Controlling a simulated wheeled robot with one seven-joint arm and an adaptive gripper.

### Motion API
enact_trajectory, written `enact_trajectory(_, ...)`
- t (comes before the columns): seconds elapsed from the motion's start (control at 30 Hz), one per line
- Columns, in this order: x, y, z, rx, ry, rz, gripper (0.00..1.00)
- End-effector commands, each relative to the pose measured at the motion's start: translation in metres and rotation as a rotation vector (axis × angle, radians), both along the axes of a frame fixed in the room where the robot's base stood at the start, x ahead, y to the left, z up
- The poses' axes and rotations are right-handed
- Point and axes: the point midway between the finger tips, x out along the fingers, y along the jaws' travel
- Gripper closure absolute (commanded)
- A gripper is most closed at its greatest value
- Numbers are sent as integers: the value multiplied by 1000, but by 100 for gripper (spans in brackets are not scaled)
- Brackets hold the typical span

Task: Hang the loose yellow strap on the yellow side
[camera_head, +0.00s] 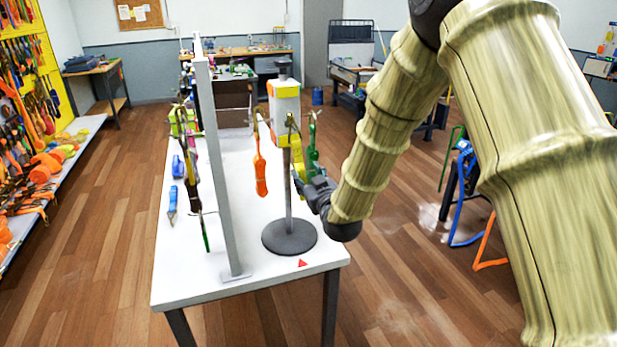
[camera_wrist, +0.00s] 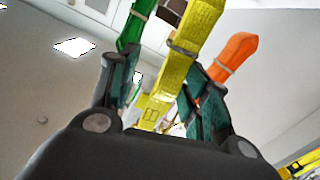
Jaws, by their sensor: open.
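A yellow strap (camera_head: 297,150) hangs at the right of a stand (camera_head: 288,107) with a white block banded in yellow and orange. The yellow strap also shows in the wrist view (camera_wrist: 191,38), running down between my fingers. My gripper (camera_head: 308,182) is open around the strap's lower part, just right of the stand's pole. In the wrist view my gripper (camera_wrist: 158,88) has one finger on each side of the strap; I cannot tell whether they touch it. The strap's upper attachment is not clear. The stand's yellow side (camera_head: 286,84) shows near the block's top.
An orange strap (camera_head: 260,172) hangs left of the pole and a green strap (camera_head: 313,145) right. A grey upright post (camera_head: 217,180) with several hanging straps stands left on the white table (camera_head: 185,280). A blue item (camera_head: 172,203) lies at the table's left edge.

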Motion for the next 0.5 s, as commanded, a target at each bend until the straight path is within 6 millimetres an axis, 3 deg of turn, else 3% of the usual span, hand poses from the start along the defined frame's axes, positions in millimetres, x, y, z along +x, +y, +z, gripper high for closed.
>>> enact_trajectory(0.17, -10, -4, 0, -1, 2, 0, 53)
enact_trajectory(0.5, -66, -22, 2, -1, 2, 0, 53)
